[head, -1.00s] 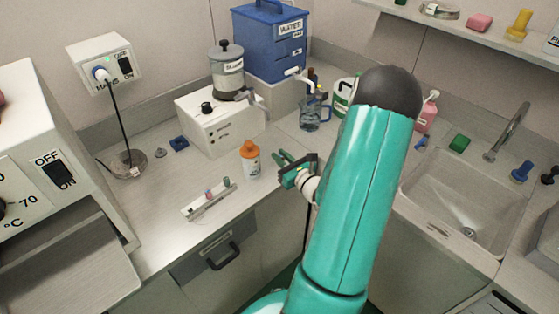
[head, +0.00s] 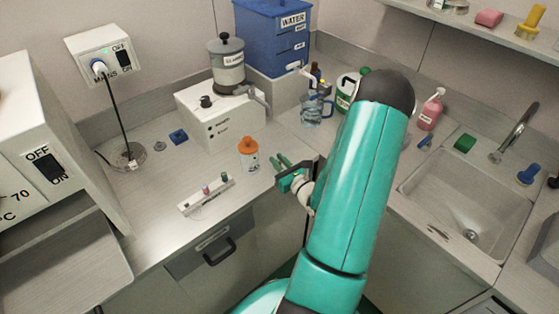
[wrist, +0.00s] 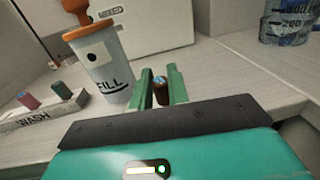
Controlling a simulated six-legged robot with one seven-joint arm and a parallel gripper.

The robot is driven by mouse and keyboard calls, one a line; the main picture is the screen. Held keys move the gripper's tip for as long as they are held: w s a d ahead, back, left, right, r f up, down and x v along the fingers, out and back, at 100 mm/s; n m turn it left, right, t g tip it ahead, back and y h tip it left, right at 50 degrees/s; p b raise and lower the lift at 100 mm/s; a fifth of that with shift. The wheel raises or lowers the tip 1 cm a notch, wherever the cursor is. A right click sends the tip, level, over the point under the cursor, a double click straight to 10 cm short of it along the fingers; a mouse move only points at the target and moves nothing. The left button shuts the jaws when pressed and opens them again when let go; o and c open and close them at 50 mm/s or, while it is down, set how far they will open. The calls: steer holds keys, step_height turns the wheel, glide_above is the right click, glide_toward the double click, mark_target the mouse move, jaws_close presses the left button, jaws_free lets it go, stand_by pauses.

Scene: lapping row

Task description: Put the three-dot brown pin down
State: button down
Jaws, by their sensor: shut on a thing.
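My gripper (head: 281,165) is over the counter, just right of the white bottle with the orange cap (head: 249,155). In the wrist view its two green fingers (wrist: 160,88) are shut on a small brown pin (wrist: 161,94) with a bluish top. The pin's dots cannot be made out, and it is not clear in the head view. A pale rack (head: 192,208) stands to the left on the counter with a red pin (head: 206,190) and a green pin (head: 224,178) in it. In the wrist view the rack (wrist: 62,112) reads WASH.
The orange-capped bottle (wrist: 108,72) stands close left of the fingers. Behind are a white machine (head: 222,118), a blue water tank (head: 270,38) and a clear jug (head: 312,110). A blue block (head: 178,137) lies at the back left. Bare counter (head: 150,200) lies left of the rack.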

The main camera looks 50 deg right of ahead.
steer(key=shift+w+f, duration=0.15)
steer(key=shift+f, duration=0.05)
steer(key=c, duration=1.3)
jaws_free()
steer(key=shift+c, duration=0.2)
steer(key=shift+r, duration=0.1)
